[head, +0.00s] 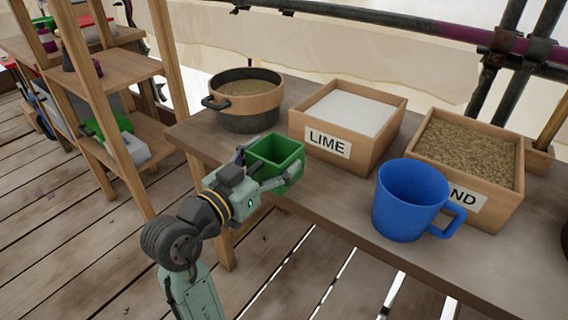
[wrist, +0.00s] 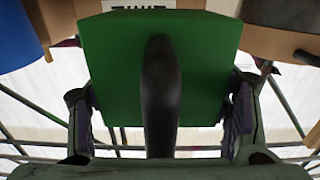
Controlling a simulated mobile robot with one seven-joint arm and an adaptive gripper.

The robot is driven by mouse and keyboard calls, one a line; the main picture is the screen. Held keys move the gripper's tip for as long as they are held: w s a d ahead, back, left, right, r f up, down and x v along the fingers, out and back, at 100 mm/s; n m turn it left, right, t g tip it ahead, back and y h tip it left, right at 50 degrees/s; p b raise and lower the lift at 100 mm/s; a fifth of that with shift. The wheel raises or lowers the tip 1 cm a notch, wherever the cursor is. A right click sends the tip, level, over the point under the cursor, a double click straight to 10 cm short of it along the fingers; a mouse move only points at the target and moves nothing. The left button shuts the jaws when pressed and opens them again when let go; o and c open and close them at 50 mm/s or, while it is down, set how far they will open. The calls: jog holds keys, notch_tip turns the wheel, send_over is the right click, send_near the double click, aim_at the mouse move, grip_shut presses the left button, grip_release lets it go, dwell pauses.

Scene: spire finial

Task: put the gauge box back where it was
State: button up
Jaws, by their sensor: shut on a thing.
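The gauge box (head: 278,152) is a small green open-topped box, apparently empty. It is at the front edge of the table, in front of the lime box. My gripper (head: 264,169) is shut on it, with one finger on either side. In the wrist view the green box (wrist: 110,60) fills the upper middle, with a dark handle (wrist: 161,95) pointing towards the camera and my gripper's fingers (wrist: 160,118) at its sides. I cannot tell whether its base touches the table.
On the wooden table (head: 325,195) stand a dark pot (head: 245,108), a lime box (head: 335,162), a sand box (head: 503,165) and a blue mug (head: 405,202). Shelves (head: 125,68) with several items stand at left. Bare tabletop lies between gauge box and mug.

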aim_at(278, 159)
jog(key=w, duration=0.2)
jog(key=w+d, duration=0.1)
jog(key=w, duration=0.1)
jog(key=w+d+p, duration=0.1)
jog(key=w, duration=0.2)
jog(key=shift+d+f, duration=0.2)
notch_tip(278, 159, down, 4)
jog(key=shift+r, duration=0.25)
jog(key=shift+f, duration=0.3)
jog(key=o, duration=1.3)
jog(key=shift+r, duration=0.1)
jog(key=shift+c, duration=0.2)
